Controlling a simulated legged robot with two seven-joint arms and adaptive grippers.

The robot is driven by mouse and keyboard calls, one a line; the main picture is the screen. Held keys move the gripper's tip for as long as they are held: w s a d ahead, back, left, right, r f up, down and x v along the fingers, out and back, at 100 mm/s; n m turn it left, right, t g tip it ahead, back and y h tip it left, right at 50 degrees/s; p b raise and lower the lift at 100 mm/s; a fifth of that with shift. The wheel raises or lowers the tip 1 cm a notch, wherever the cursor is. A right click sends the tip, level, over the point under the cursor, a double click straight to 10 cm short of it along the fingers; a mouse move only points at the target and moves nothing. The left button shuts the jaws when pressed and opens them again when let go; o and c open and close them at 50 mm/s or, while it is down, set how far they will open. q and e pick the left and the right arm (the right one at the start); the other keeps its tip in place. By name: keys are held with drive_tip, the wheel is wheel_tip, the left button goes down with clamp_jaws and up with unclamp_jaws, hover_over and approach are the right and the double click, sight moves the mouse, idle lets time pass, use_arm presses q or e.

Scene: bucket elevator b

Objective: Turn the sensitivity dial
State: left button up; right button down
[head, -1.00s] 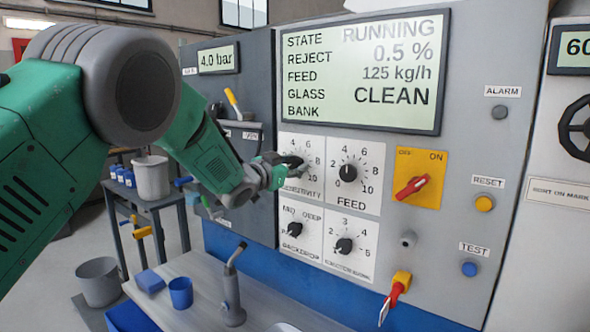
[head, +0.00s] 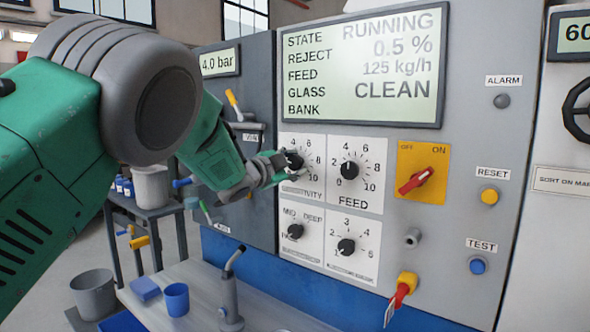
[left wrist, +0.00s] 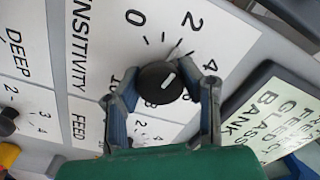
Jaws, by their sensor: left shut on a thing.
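The sensitivity dial is a round black knob (head: 293,160) on a white scale plate at the upper left of the dial group. It also shows in the left wrist view (left wrist: 160,83), where its white mark points up and right, seemingly between 2 and 4. My left gripper (head: 284,164) reaches it from the left. In the left wrist view its two fingers (left wrist: 166,90) stand on either side of the knob, shut on it. The fingers cover part of the scale and its label. My right gripper is not in view.
The feed dial (head: 349,170) sits close to the right. Two smaller dials (head: 295,231) (head: 346,247) lie below. A red switch on a yellow plate (head: 421,170) is farther right. The display (head: 365,65) is above. A bench with a blue cup (head: 175,299) stands below.

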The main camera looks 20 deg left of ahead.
use_arm(q)
drive_tip(key=shift+d+f, duration=0.1)
drive_tip(key=shift+f, duration=0.1)
drive_tip(key=o, duration=1.2)
drive_tip(key=shift+r, duration=0.1)
drive_tip(key=shift+s, duration=0.15)
drive_tip(key=v, duration=1.1)
drive_tip(key=shift+s, duration=0.35)
